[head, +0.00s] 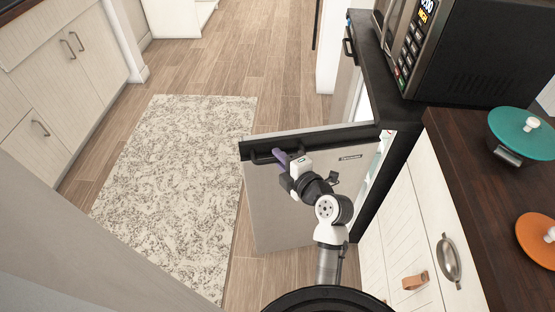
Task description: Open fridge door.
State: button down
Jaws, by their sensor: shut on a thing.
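The fridge is a small black-cased unit (369,60) at the right of the head view, under the microwave. Its grey door (285,220) with a black top edge stands swung well out from the case. A lit strip of the interior shows at the hinge side. A dark handle (262,157) sits near the door's top left corner. My gripper (281,157), with a purple fingertip, is at that handle and shut on it. My wrist hides part of the door, and the exact grip is hard to see.
A microwave (460,50) stands on the fridge. A dark wooden counter (475,190) with a teal lid (525,130) and an orange lid (538,240) is at right. A patterned rug (175,180) lies left of the door on open floor. White cabinets (70,70) stand at left.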

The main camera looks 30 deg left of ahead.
jog(key=shift+s+d+n+g+y+b, duration=0.15)
jog(key=shift+s+d+n+g+b, duration=0.25)
jog(key=shift+d, duration=0.2)
jog(key=shift+s+d+n+g+y+b, duration=0.2)
jog(key=shift+s+d+g+b, duration=0.1)
jog(key=shift+s+d+b, duration=0.25)
jog(key=c, duration=1.4)
grip_release()
jog(key=shift+c, duration=0.2)
jog(key=shift+d, duration=0.1)
jog(key=b+v, duration=0.2)
jog(key=v, duration=1.1)
jog(key=shift+d+r, duration=0.15)
jog(key=shift+d, duration=0.2)
jog(key=shift+s, duration=0.15)
